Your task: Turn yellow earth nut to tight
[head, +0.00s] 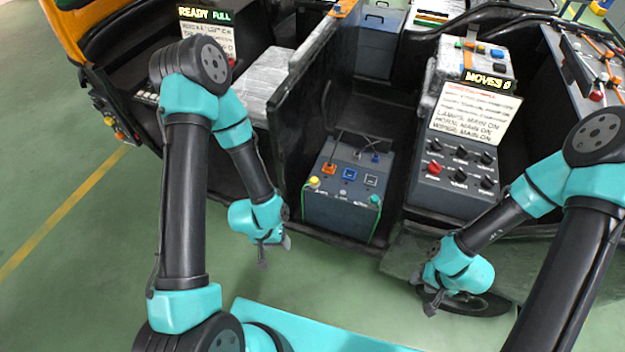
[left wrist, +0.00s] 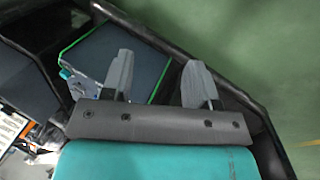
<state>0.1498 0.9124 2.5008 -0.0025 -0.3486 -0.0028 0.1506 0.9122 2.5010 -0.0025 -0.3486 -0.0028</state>
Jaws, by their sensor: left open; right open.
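The yellow earth nut (head: 314,182) is a small yellow knob at the left front corner of the top of a blue-grey box (head: 338,212) on the vehicle floor. My left gripper (head: 275,252) is open and empty, left of and below that box in the head view, apart from the nut. In the left wrist view, its two grey fingers (left wrist: 158,78) stand apart with nothing between them. I cannot make out the nut in that view. My right gripper (head: 446,301) is open and empty near the front right, below the switch panel.
A switch console (head: 455,178) with a text sign stands to the right. Green floor lies open in front.

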